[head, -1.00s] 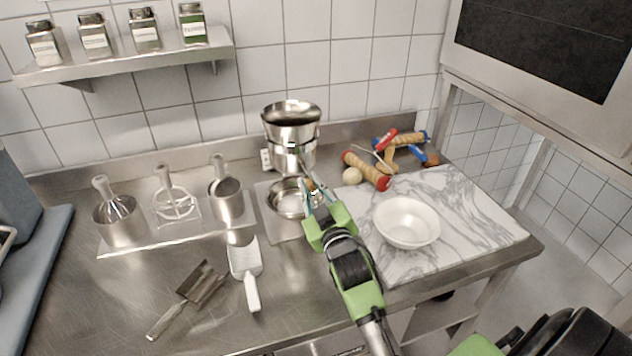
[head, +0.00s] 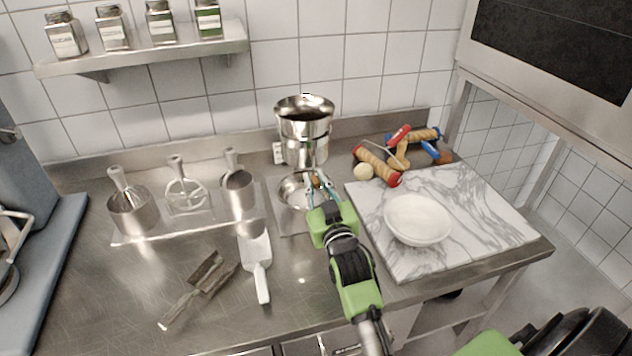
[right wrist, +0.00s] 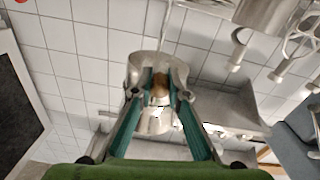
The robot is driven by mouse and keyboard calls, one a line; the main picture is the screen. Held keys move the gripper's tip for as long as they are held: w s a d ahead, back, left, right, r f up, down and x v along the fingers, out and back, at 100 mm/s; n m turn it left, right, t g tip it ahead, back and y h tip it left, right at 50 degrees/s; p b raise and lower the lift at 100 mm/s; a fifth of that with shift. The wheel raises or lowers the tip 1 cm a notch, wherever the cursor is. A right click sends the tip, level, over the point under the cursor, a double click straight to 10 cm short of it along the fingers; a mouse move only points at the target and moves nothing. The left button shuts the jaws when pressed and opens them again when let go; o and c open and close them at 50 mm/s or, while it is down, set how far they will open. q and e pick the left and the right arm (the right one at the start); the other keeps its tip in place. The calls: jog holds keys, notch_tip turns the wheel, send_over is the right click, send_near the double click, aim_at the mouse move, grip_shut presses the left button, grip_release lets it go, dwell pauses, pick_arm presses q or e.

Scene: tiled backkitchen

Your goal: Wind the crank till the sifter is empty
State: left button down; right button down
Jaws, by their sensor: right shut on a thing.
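The sifter (head: 304,128) is a shiny metal cup at the back of the counter, with a dark opening at the top. It stands above a round metal pan (head: 291,192). My right gripper (head: 315,181) is in front of the sifter's lower part, shut on the brown crank knob (right wrist: 160,86). In the right wrist view the knob sits between the fingertips, with the sifter (right wrist: 146,66) behind it. The crank's arm is mostly hidden by the fingers. I cannot see how much is left inside the sifter. My left gripper is out of view.
A marble board (head: 470,205) with a white bowl (head: 417,220) lies right of my arm. Rolling pins (head: 377,165) lie behind it. A rack of metal tools (head: 190,222), a white scoop (head: 255,254) and a scraper (head: 197,288) are to the left. A jar shelf (head: 150,55) hangs above.

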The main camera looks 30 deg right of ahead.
jog(key=c, duration=2)
grip_release()
jog(key=shift+o, duration=0.2)
jog(key=shift+v, duration=3.75)
